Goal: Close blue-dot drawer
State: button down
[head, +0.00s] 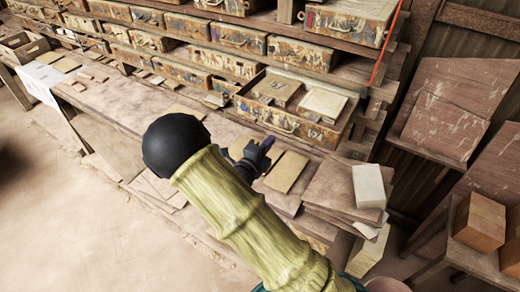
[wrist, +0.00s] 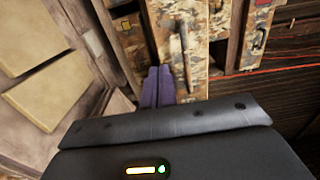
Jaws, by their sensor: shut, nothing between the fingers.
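One drawer (head: 345,118) in the lowest row of the shelving stands pulled out, with flat blocks lying in it. Its paint-splattered front has a handle. I cannot make out a blue dot on it. My gripper (head: 269,142) is over the bench just in front of this drawer, its purple fingertips pointing towards the drawer front. In the wrist view the fingers (wrist: 158,72) are together and empty, close to a splattered front (wrist: 198,50) with a long bar handle (wrist: 184,58). I cannot tell whether they touch it.
Other splattered drawers (head: 182,74) sit closed in rows to the left and above. Tan tiles (head: 287,171) lie on the bench beside my gripper. A pale block (head: 369,186) stands on stacked boards at the right. A red cord (head: 388,45) hangs by the shelving's right side.

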jog(key=p+x, duration=0.1)
jog(key=x, duration=0.3)
jog(key=shift+a, duration=0.1)
jog(key=shift+w, duration=0.2)
